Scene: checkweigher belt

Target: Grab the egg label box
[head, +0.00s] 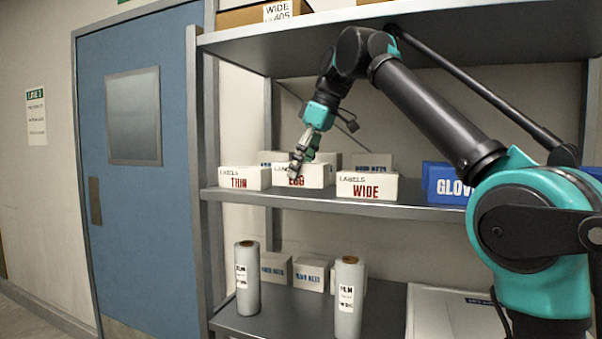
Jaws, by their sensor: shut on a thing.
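The egg label box (317,176) is a white box with red "EGG" lettering on the middle shelf, between the "THIN" box and the "WIDE" box. My gripper (296,171) reaches down from above and is shut on the egg label box at its front left part. The fingers cover part of the lettering. The box looks level and close to the shelf; I cannot tell whether it is lifted.
The thin label box (243,178) stands close on the left and the wide label box (366,187) on the right. Blue glove boxes (447,186) are further right. More boxes stand behind. The upper shelf (450,35) overhangs. Film rolls (348,300) stand below.

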